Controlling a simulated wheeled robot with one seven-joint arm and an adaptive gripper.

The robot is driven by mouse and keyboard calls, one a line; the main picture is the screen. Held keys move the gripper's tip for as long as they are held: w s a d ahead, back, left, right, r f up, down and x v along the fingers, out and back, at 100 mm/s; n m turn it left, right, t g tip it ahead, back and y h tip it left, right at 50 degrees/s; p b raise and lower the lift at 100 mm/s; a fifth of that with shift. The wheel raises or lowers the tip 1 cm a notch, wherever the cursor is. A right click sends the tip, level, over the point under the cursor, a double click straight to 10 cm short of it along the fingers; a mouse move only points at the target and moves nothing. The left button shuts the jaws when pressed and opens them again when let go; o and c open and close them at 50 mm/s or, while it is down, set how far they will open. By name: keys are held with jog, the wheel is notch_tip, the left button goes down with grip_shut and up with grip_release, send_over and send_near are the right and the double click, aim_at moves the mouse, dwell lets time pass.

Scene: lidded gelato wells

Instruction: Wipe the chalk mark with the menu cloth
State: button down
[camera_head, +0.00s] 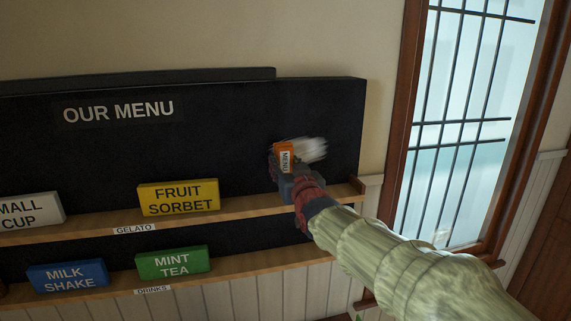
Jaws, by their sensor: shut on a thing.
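The chalk mark (312,150) is a white smear on the black menu board (235,120), near its right end above the upper shelf. My gripper (285,172) is in front of the board at the left of the mark. It is shut on the menu cloth (284,157), an orange block-like thing with a white label reading MENU. The cloth overlaps the left part of the mark in the picture. I cannot tell whether it touches the board. My gripper and the cloth hide part of the mark and the board behind them.
An upper shelf (245,208) holds a yellow FRUIT SORBET block (178,197) and a white SMALL CUP block (30,211). A lower shelf (240,268) holds a blue MILK SHAKE block (68,275) and a green MINT TEA block (173,262). A barred window (460,120) stands at the right.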

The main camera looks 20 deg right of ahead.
aim_at(305, 154)
jog(key=shift+w+b, duration=0.3)
jog(key=shift+w, duration=0.65)
dwell(0.5)
jog(key=shift+d, duration=0.1)
jog(key=shift+s+d+b, duration=0.1)
jog(key=shift+d+b, duration=0.4)
jog(key=shift+d, duration=0.25)
jog(key=shift+s+d+p, duration=0.1)
jog(key=shift+d+p, duration=0.5)
jog(key=shift+d, duration=0.35)
jog(key=shift+d+p, duration=1.45)
jog(key=shift+d, duration=0.35)
